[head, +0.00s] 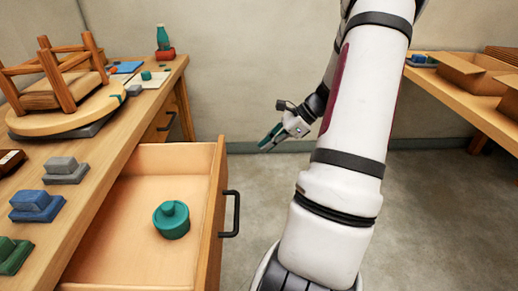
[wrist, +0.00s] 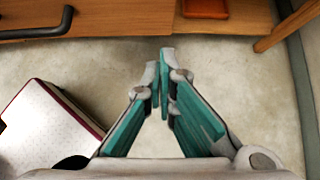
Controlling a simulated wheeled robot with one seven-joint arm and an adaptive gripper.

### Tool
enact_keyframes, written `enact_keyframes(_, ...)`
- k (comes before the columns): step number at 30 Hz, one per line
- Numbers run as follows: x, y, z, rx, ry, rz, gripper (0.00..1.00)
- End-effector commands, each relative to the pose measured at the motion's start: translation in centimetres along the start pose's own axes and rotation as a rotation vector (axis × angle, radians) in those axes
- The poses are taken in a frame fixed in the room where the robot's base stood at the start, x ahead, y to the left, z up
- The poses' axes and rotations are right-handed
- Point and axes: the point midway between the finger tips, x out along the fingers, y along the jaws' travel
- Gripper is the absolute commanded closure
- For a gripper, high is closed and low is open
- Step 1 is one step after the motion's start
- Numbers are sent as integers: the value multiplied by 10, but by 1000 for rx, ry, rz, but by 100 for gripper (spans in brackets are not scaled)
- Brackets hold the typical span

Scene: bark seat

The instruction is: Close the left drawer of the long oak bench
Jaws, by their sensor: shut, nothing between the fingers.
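The long oak bench (head: 120,128) runs along the left of the head view. Its near drawer, which I take as the left one (head: 212,215), is pulled well out, with a black bar handle (head: 231,214) on its front. A teal lidded pot (head: 171,220) sits inside it. My gripper (head: 266,141) is shut and empty, in the air beyond the open drawer and to the right of the bench, touching nothing. In the wrist view its teal fingers (wrist: 163,75) meet at the tips above bare floor.
A farther drawer (head: 159,127) looks closed. Another bench (head: 460,95) with cardboard boxes is at right. The wrist view shows a wooden front and dark handle (wrist: 40,31).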

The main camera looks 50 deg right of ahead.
Motion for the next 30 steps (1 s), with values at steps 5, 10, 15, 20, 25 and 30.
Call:
enact_keyframes(5,39,1,-2,0,-2,5,100)
enact_keyframes(10,72,1,-1,-1,-1,4,100)
enact_keyframes(15,91,1,14,-4,1,3,100)
enact_keyframes(20,100,1,24,-3,2,2,100)
enact_keyframes(25,103,1,28,-2,1,2,100)
enact_keyframes(30,103,1,28,-2,1,2,100)
